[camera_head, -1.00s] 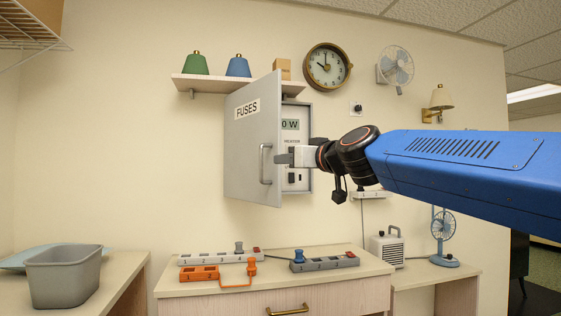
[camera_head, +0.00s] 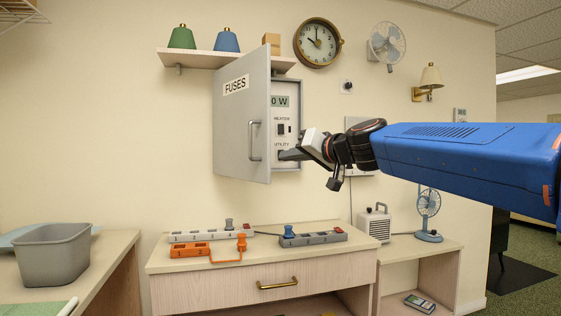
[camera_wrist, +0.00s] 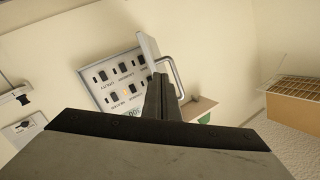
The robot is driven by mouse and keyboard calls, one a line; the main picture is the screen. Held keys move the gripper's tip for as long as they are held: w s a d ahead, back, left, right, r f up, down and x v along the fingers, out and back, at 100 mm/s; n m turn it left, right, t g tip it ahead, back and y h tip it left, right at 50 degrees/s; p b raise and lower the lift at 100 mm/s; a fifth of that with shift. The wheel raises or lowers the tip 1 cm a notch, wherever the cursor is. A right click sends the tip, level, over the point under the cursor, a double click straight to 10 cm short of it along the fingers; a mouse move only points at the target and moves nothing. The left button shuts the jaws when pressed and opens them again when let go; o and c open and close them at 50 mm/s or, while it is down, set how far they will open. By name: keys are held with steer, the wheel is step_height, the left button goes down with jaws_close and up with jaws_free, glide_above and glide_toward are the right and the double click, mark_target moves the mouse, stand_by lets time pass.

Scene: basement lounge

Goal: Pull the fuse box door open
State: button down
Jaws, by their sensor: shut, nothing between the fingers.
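The grey fuse box door (camera_head: 232,125), labelled FUSES, stands partly open on the wall. Its bar handle (camera_head: 254,141) is on the outer face near the free edge. The inner panel (camera_head: 284,118) with a display and switches shows to the right of the door. My gripper (camera_head: 284,154) is shut and empty, to the right of the door's free edge and in front of the lower panel, by the UTILITY label. In the wrist view the shut fingers (camera_wrist: 162,98) lie beside the door (camera_wrist: 149,50) and handle (camera_wrist: 176,78); whether they touch the door is unclear.
A shelf (camera_head: 200,59) with lamp shades is above the box. Below is a cabinet (camera_head: 225,291) with power strips on top. A grey bin (camera_head: 53,256) stands at left, a heater (camera_head: 374,222) and desk fan (camera_head: 428,211) at right. The space left of the door is clear.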

steer(key=w+d+f+m+g+y, duration=0.2)
steer(key=w+d+f+m+y, duration=0.2)
steer(key=w+d+m, duration=0.45)
steer(key=w+a, duration=0.3)
steer(key=a, duration=0.8)
steer(key=shift+r+m, duration=0.2)
steer(key=shift+m, duration=0.25)
steer(key=shift+s, duration=0.1)
